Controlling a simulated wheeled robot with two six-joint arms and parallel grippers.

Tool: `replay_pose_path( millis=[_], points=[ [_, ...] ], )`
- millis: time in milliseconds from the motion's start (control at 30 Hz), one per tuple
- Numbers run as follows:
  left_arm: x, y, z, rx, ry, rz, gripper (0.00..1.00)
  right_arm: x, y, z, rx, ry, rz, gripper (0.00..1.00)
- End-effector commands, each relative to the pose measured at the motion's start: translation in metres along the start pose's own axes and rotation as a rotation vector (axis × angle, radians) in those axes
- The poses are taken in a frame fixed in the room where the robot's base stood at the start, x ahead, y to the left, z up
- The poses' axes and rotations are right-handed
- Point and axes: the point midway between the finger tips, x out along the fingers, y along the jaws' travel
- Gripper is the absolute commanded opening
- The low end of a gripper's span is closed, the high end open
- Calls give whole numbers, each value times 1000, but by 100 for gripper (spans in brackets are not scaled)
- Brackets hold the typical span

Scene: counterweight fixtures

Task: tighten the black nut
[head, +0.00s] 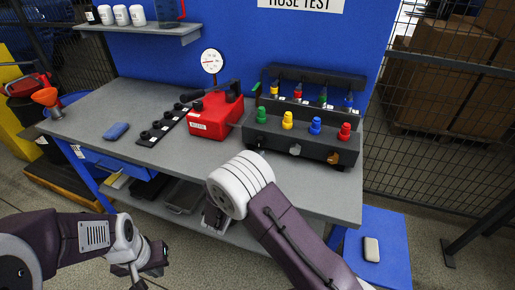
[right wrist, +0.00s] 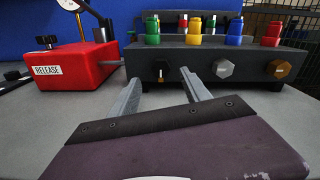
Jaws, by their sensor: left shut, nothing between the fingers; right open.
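The black nut (right wrist: 160,70) is on the front face of a black fixture (head: 290,140), at its left end. In the right wrist view it shows between the fingertips of my right gripper (right wrist: 159,77), which is open and empty. The nut seems to lie beyond the tips; I see no contact. A silver hex nut (right wrist: 223,69) and a brass nut (right wrist: 278,69) sit to its right on the same face. In the head view my right gripper is mostly hidden behind its white wrist. My left gripper (head: 145,270) is shut and empty, low in front of the bench.
Green, yellow, blue and red caps stand on the fixture. A red RELEASE box (head: 214,117) with a gauge (head: 211,61) is to its left. A black strip of knobs (head: 162,124) and a blue cloth-like item (head: 116,131) lie further left. The front of the grey bench (head: 190,163) is clear.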

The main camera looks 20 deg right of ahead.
Motion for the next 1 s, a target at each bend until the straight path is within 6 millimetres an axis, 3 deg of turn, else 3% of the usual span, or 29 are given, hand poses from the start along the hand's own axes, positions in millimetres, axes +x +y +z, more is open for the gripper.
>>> replay_pose_path(
  millis=[100, 300, 667, 867, 900, 1000],
  points=[
    [-1, 0, 0, 0, 0, 0, 0, 28, -2, 0, 1, 1, -6, 55],
    [-2, 0, 0, 0, -1, 0, 0, 63, -2, 0, 1, 2, -5, 55],
    [-2, 0, 0, 0, -1, 0, 0, 74, -1, 0, -1, 2, -2, 55],
    [-2, 0, 0, 0, -1, 0, 0, 74, -1, 0, 0, 2, -2, 5],
    [-2, 0, 0, 0, -1, 0, 0, 74, -1, 0, 0, 2, -2, 0],
    [-2, 0, 0, 0, -1, 0, 0, 74, -1, 0, 1, 1, -2, 0]
  ],
)
